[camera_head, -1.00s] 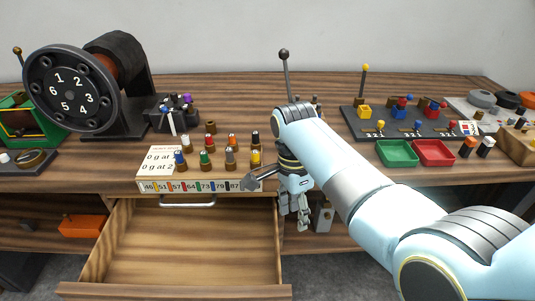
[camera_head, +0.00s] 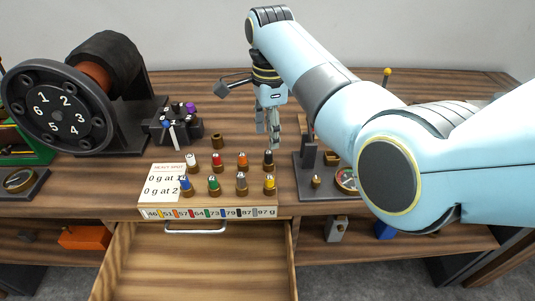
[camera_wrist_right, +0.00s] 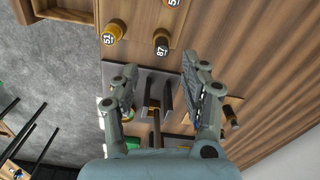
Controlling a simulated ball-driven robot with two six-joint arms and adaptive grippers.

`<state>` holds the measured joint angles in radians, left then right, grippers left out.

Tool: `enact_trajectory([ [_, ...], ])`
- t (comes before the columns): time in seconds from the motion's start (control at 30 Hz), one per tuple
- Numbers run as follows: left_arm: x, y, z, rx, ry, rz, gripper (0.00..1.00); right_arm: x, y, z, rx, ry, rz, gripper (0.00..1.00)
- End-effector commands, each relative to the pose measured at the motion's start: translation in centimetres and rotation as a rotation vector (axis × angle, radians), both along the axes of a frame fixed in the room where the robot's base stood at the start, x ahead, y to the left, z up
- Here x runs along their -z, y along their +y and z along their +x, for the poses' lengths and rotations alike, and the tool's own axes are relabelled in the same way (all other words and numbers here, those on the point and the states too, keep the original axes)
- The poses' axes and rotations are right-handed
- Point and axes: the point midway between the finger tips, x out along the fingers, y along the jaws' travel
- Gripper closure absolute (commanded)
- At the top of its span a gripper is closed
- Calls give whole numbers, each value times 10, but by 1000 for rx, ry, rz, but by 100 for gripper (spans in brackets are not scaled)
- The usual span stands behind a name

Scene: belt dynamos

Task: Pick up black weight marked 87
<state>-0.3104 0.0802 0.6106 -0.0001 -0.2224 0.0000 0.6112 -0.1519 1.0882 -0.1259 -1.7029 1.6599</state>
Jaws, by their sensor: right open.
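The black weight marked 87 (camera_head: 268,160) stands upright at the right end of the back row on the weight board (camera_head: 208,212). Its label shows in the right wrist view (camera_wrist_right: 161,45), just beyond the fingertips near the top middle. My right gripper (camera_head: 268,134) is above and slightly behind this weight, apart from it. In the right wrist view its two fingers (camera_wrist_right: 162,76) are spread, with nothing held between them. My left gripper is not in view.
The yellow weight (camera_head: 269,186) stands in front of it and the orange weight (camera_head: 242,160) to its left. A dark stand (camera_head: 306,170) is close on the right. An open drawer (camera_head: 195,265) sticks out below.

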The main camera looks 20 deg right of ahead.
Motion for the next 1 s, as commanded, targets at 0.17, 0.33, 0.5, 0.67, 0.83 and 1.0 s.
enact_trajectory([
  [0.17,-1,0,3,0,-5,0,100,16,0,0,0,1,0,54],
  [0.33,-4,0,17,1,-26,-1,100,38,1,2,0,4,0,54],
  [0.5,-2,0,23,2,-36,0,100,62,1,3,0,1,1,54],
  [0.67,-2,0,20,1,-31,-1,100,66,1,3,0,-1,1,54],
  [0.83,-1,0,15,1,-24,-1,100,66,1,3,0,-1,1,60],
  [1.0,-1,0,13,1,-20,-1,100,66,1,3,0,0,1,82],
])
